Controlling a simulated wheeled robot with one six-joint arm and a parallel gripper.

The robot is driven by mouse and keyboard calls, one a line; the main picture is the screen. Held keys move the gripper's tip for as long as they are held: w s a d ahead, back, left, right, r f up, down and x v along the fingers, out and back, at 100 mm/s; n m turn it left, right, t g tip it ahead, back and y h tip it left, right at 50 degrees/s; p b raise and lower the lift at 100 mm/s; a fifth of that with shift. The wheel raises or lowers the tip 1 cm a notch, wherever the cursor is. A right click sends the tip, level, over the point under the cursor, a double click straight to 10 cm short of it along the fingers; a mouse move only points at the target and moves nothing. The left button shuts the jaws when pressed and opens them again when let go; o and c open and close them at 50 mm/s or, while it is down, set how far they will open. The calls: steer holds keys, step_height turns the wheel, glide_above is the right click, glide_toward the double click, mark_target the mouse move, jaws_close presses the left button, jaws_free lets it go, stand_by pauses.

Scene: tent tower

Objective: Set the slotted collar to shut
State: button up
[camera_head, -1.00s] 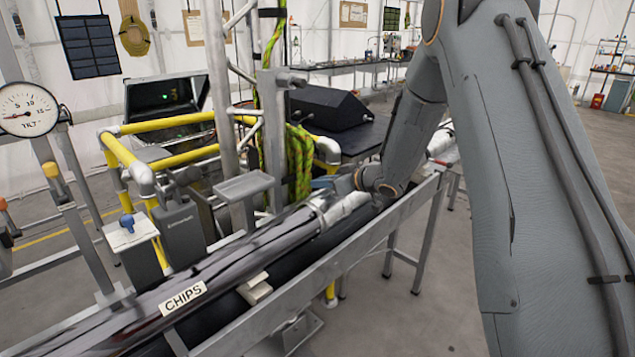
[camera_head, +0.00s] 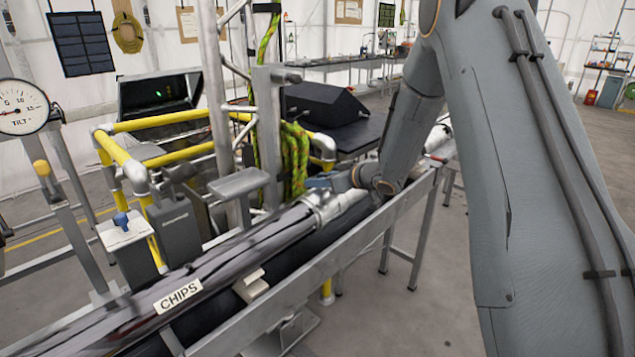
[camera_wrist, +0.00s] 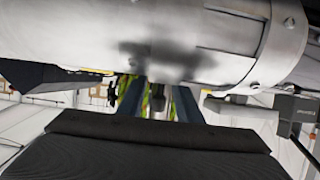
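The slotted collar (camera_head: 326,206) is a bright metal ring around the dark pipe labelled CHIPS (camera_head: 200,283), near the pipe's far end. In the wrist view the collar (camera_wrist: 215,45) fills the top as a pale cylinder with dark smudges and a rectangular cut. My gripper (camera_head: 322,183) is beside the collar's upper side in the head view. In the wrist view my two blue-grey fingers (camera_wrist: 158,98) stand apart below the collar, with a gap between them. The fingertips are partly hidden by the collar, so contact cannot be told.
A metal rail (camera_head: 330,270) runs along the trough's near side. Yellow guard rails (camera_head: 165,155), an upright metal post (camera_head: 270,150) and a green rope (camera_head: 297,160) stand behind the pipe. A tilt gauge (camera_head: 20,108) is at the left. Open floor (camera_head: 420,310) lies right of the rail.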

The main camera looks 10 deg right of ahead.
steer(key=b+v, duration=0.1)
steer(key=v, duration=0.6)
